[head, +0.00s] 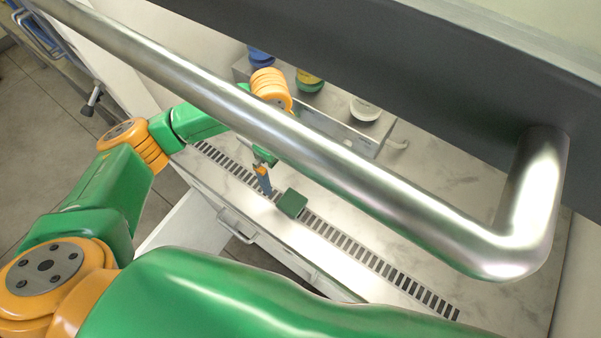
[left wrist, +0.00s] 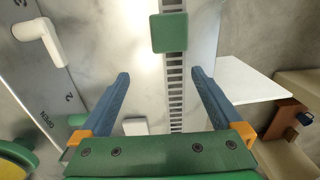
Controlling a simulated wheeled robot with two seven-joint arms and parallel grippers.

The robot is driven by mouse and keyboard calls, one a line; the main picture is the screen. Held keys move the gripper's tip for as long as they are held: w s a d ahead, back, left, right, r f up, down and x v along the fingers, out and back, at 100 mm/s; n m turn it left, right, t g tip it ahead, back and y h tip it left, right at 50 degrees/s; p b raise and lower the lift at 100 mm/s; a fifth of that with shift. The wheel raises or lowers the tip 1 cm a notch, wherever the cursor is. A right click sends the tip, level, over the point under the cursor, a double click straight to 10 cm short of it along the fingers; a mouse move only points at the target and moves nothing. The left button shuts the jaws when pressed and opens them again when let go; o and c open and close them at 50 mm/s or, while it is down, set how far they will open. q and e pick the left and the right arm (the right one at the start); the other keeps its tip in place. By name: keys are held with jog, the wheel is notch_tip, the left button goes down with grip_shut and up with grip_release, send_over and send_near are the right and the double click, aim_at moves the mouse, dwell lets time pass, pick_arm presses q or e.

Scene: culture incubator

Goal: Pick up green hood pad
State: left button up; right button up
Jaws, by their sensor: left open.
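The green hood pad (head: 292,203) is a small dark green block lying on the slotted vent strip near the front edge of the worktop. It also shows in the left wrist view (left wrist: 169,32), at the top centre, beyond the fingertips. My left gripper (head: 266,186) is just left of the pad in the head view, with a visible gap. In the left wrist view my left gripper (left wrist: 160,76) is open, its two blue fingers apart and nothing between them. My right gripper is not in view.
A large metal bar (head: 330,150) crosses the head view in front of the worktop. A grey rack (head: 340,131) with several coloured round items stands behind the left gripper. The vent strip (head: 380,265) and marble worktop to the right are clear. A drawer handle (head: 236,226) sits below.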

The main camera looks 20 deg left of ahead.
aim_at(284, 195)
pick_arm(q)
jog(key=s+f, duration=0.1)
jog(key=s+d+f, duration=0.1)
jog(key=s+f, duration=0.1)
jog(key=shift+s+f+p, duration=0.15)
jog(key=shift+f+p, duration=0.05)
jog(key=shift+p, duration=0.15)
notch_tip(284, 195, down, 2)
jog(key=shift+f, duration=0.1)
jog(key=shift+w+f, duration=0.2)
jog(key=shift+w, duration=0.4)
jog(key=shift+s+r, duration=0.2)
jog(key=shift+s, duration=0.1)
jog(key=c, duration=1.3)
jog(key=shift+w, duration=0.15)
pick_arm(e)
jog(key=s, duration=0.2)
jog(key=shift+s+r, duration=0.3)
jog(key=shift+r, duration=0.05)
